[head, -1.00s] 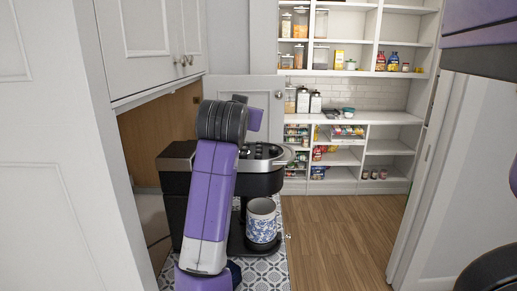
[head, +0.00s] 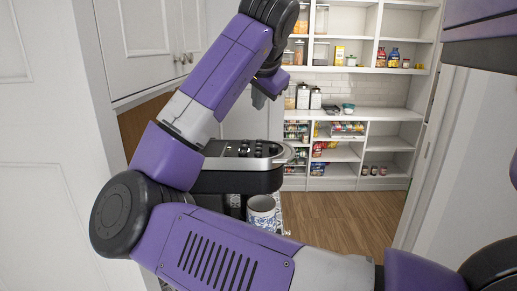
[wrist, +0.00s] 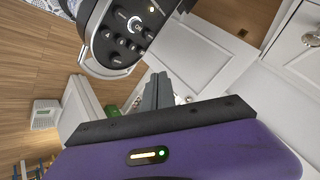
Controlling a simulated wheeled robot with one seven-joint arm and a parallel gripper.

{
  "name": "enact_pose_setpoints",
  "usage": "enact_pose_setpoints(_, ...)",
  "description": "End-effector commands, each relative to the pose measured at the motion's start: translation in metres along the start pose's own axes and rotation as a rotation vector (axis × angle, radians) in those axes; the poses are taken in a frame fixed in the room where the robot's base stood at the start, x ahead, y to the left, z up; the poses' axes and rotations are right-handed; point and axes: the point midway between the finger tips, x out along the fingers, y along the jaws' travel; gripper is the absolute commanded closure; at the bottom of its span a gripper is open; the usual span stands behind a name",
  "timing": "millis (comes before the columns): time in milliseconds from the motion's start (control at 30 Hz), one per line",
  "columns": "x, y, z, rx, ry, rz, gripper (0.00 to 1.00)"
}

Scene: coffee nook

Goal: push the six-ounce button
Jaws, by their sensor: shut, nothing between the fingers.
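The coffee machine (head: 240,180) has a black body and a silver top panel with several dark buttons. The labels are too small to tell which button is six-ounce. A blue-and-white mug (head: 262,204) sits at the machine's front, partly hidden by my arm. My gripper (head: 259,99) is above the machine's top panel, apart from it. In the wrist view the grey fingers (wrist: 158,88) are together and empty, beside the panel and not touching a button.
White cabinets (head: 150,40) stand at the left. Pantry shelves (head: 345,115) with jars and boxes are at the back. The wooden floor (head: 350,212) is clear. My own arm links cover much of the counter in the head view.

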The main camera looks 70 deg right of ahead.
Motion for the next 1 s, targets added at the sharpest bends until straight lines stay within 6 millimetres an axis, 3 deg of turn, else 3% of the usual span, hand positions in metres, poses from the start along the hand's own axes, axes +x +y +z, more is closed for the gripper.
enact_pose_setpoints(267, 0.009, 0.007, 0.007, -0.001, 0.001, 0.000, 1.00)
enact_pose_setpoints(700, 0.049, 0.035, 0.035, 0.000, 0.002, 0.000, 1.00)
enact_pose_setpoints(1000, 0.062, 0.045, 0.044, -0.001, 0.002, 0.000, 1.00)
